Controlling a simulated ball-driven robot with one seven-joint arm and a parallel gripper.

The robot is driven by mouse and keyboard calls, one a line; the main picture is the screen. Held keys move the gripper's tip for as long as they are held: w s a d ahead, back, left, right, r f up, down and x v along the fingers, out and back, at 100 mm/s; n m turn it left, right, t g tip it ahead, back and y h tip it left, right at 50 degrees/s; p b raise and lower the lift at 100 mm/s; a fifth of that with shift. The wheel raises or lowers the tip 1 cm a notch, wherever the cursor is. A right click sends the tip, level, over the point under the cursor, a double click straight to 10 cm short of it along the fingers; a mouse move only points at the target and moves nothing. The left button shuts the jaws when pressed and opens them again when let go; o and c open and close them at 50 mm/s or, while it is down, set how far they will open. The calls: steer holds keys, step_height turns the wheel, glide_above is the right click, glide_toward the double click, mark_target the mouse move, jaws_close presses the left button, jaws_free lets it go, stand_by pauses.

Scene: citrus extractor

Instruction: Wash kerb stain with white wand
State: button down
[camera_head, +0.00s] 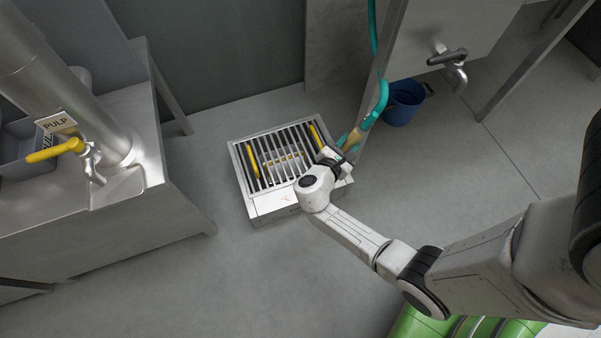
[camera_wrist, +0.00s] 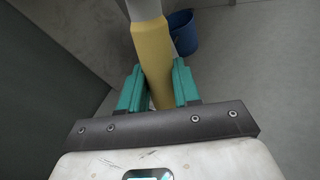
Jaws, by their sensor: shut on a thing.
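My gripper (camera_head: 343,152) is over the right side of a floor drain grate (camera_head: 262,172). In the wrist view its teal-padded fingers (camera_wrist: 158,92) are shut on the tan-yellow grip of a wand (camera_wrist: 152,50); a pale section extends beyond the grip. In the head view the grip (camera_head: 352,137) shows just past the gripper, joined to a teal hose (camera_head: 380,100). The wand's far end is hidden in the head view by my gripper and arm.
A blue bucket (camera_head: 404,103) stands on the floor right of the hose, below a steel tap (camera_head: 452,65). A steel bench (camera_head: 95,195) with a yellow-handled tap (camera_head: 62,150) and PULP sign stands at left. Floor in front of the drain is clear.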

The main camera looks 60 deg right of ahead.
steer(key=shift+s+a+p, duration=0.45)
steer(key=shift+s+a, duration=0.05)
steer(key=shift+s, duration=0.25)
steer(key=shift+s+a+p, duration=0.45)
steer(key=shift+s+a, duration=0.05)
steer(key=shift+s, duration=0.2)
steer(key=shift+w+a, duration=0.1)
steer(key=shift+w+a, duration=0.65)
steer(key=shift+a, duration=0.3)
steer(key=shift+w, duration=0.1)
steer(key=shift+w+d+b, duration=0.25)
steer(key=shift+w+d, duration=0.25)
steer(key=shift+w, duration=0.2)
steer(key=shift+w+d+b, duration=0.25)
steer(key=shift+w+d, duration=0.2)
steer(key=shift+w, duration=0.2)
